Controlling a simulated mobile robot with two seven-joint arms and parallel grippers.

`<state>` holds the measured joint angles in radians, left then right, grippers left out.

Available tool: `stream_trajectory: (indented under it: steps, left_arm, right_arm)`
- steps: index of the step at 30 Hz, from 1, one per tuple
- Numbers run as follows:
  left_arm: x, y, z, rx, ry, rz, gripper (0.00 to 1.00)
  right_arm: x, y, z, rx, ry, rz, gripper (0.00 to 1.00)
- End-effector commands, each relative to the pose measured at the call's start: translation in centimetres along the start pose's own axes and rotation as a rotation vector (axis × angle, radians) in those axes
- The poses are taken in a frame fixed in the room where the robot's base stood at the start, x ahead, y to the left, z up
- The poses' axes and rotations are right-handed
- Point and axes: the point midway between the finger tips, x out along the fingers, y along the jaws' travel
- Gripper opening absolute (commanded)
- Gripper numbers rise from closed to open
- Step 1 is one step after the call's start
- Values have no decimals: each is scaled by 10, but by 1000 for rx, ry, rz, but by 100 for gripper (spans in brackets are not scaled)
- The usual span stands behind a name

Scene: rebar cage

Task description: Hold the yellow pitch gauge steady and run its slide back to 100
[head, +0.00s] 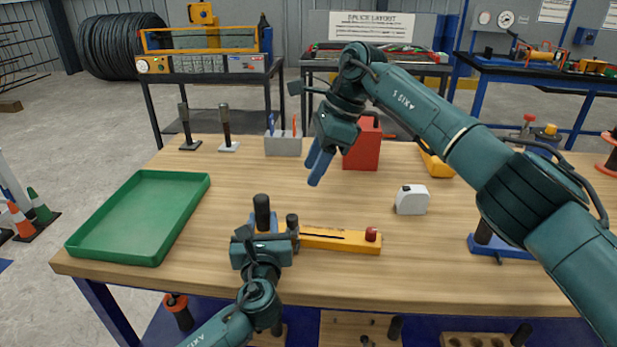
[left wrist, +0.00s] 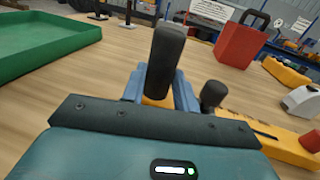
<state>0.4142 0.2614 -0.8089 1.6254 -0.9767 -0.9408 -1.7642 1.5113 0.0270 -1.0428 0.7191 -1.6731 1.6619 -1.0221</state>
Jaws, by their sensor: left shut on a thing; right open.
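The yellow pitch gauge (head: 338,240) lies on the wooden bench, with a red knob (head: 371,234) at its right end and a dark slot along its top. A tall black handle (left wrist: 166,55) stands at its left end. My left gripper (head: 264,224) is shut on the gauge there, its blue fingers around the handle's base. A shorter black knob (left wrist: 213,93), probably the slide's, stands just right of the handle. Scale marks are not readable. My right gripper (head: 320,163) is open and empty, pointing down above the bench, behind and apart from the gauge.
A green tray (head: 197,194) sits at the left. A grey holder (head: 283,146), red box (head: 362,150), yellow object (head: 437,166) and white tape measure (head: 412,199) stand behind and right of the gauge. Bench between gauge and grey holder is clear.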

Motion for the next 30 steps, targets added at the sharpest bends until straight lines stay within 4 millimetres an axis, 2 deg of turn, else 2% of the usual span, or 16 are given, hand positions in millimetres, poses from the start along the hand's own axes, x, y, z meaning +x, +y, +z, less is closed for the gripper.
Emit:
stream_trajectory:
  steps: [11,12,21,30]
  left_arm:
    - [0,1,0,1,1,2,0]
    - [0,1,0,1,1,2,32]
    - [0,1,0,1,0,1,55]
    - [-5,0,-1,1,1,0,55]
  right_arm:
    - [-1,0,0,0,0,1,45]
    - [-1,0,0,0,0,1,45]
    - [-1,0,0,0,0,1,45]
    - [-1,0,0,0,0,1,45]
